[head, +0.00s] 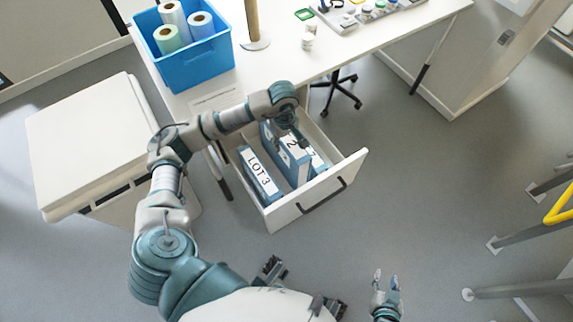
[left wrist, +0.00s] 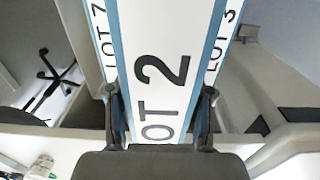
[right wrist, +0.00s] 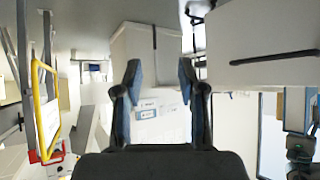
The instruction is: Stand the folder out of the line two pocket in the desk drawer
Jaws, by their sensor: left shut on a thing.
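The drawer (head: 273,219) is pulled out under the desk. The LOT 2 folder (head: 297,164), blue with a white spine, stands upright in it between two other folders. My left gripper (head: 290,125) is shut on its upper end. In the left wrist view the LOT 2 spine (left wrist: 160,40) lies between the two fingers. I cannot tell whether the folder's bottom touches the drawer floor. The LOT 3 folder (head: 260,174) stands to its left in the head view. My right gripper (head: 387,281) is open and empty, away from the drawer. I cannot make out a line two pocket.
The desk top (head: 275,72) holds a blue bin (head: 188,68) of rolls, a wooden post (head: 253,22) and a tray (head: 372,22) of small items. A folder marked LOT 7 (left wrist: 100,40) is beside LOT 2. A white cabinet (head: 85,135) stands at left.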

